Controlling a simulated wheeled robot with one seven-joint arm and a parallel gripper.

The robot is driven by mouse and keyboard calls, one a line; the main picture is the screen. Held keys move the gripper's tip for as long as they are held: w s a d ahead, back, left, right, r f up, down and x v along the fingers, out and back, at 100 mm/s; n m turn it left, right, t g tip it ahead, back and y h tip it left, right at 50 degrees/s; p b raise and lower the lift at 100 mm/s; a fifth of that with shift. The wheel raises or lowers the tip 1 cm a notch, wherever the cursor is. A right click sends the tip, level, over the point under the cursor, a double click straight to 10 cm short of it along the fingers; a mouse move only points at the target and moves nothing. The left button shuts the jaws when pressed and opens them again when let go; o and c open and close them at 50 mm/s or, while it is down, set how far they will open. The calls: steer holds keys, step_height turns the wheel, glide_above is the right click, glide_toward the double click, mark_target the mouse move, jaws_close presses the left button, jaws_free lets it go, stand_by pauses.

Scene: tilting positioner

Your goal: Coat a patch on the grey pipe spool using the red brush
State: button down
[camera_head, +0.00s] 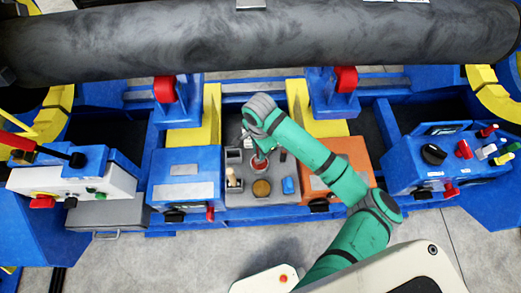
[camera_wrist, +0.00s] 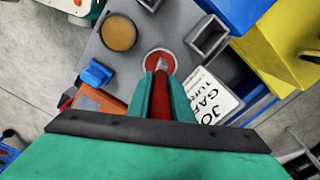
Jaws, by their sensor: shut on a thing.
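The grey pipe spool (camera_head: 250,45) lies across the top of the head view, dark and mottled, above red rollers. My gripper (camera_head: 259,150) is over the grey tray between the blue and orange boxes. In the wrist view my gripper (camera_wrist: 162,90) is shut on the red brush (camera_wrist: 161,100), whose red handle shows between the green fingers. The brush's pale end is over or in a round red pot (camera_wrist: 149,55) with a light rim; I cannot tell whether it touches. The pot also shows in the head view (camera_head: 260,163), partly hidden by my gripper.
The grey tray (camera_head: 248,199) also holds a tan round dish (camera_head: 262,188), a blue block (camera_head: 289,185), a wooden-handled tool (camera_head: 232,177) and square sockets (camera_wrist: 209,36). A printed card (camera_wrist: 211,96) lies beside the gripper. Yellow posts (camera_head: 297,100) and red rollers (camera_head: 165,89) stand towards the pipe.

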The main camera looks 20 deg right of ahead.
stand_by(0.4)
steer(key=shift+w+r, duration=0.1)
steer(key=shift+r, duration=1.15)
steer(key=shift+d+r, duration=0.1)
steer(key=shift+r, duration=0.5)
steer(key=shift+a+r, duration=0.2)
steer(key=shift+r, duration=0.35)
steer(key=shift+d+r, duration=0.1)
steer(key=shift+r, duration=1)
